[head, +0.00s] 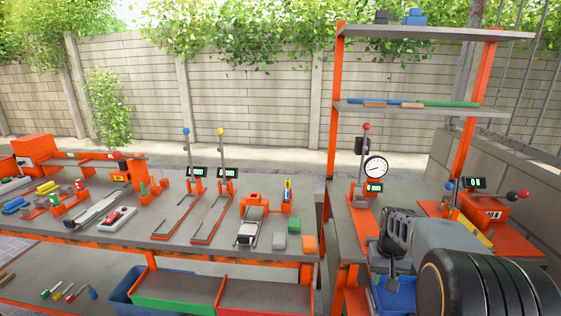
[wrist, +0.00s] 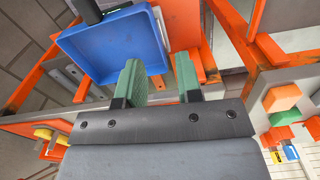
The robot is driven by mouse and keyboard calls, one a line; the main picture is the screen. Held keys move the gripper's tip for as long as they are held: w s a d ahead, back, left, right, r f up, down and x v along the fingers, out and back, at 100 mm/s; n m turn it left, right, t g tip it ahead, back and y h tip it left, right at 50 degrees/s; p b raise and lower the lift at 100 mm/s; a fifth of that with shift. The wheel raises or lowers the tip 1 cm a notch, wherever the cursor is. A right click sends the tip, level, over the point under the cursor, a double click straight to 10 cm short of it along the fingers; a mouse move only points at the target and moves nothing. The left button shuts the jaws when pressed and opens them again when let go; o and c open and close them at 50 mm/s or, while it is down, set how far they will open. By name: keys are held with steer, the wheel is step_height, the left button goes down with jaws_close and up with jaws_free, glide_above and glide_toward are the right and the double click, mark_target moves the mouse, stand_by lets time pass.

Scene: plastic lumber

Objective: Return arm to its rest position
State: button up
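My arm reaches in from the lower right of the head view. My gripper (head: 392,272) hangs over the right bench, close to a blue tray (head: 395,297). In the wrist view my gripper (wrist: 157,70) shows two green fingers standing apart with nothing held between them. The blue tray (wrist: 105,48) lies just beyond the left finger there, and its inside looks empty. My arm hides part of the right bench in the head view.
An orange shelf post (head: 335,120) and a gauge (head: 376,167) stand behind my arm. A red-knobbed lever (head: 366,150) rises left of it. An orange machine (head: 490,208) stands to the right. The left bench (head: 140,225) holds levers, fixtures and small blocks.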

steer(key=s+a+r+n+t+p, duration=0.2)
steer(key=s+a+r+p, duration=0.4)
steer(key=s+a+r, duration=0.5)
steer(key=s+a+t, duration=0.1)
steer(key=s+a, duration=0.1)
steer(key=s, duration=0.2)
steer(key=shift+a+r+n+t+p, duration=0.3)
steer(key=shift+p, duration=0.1)
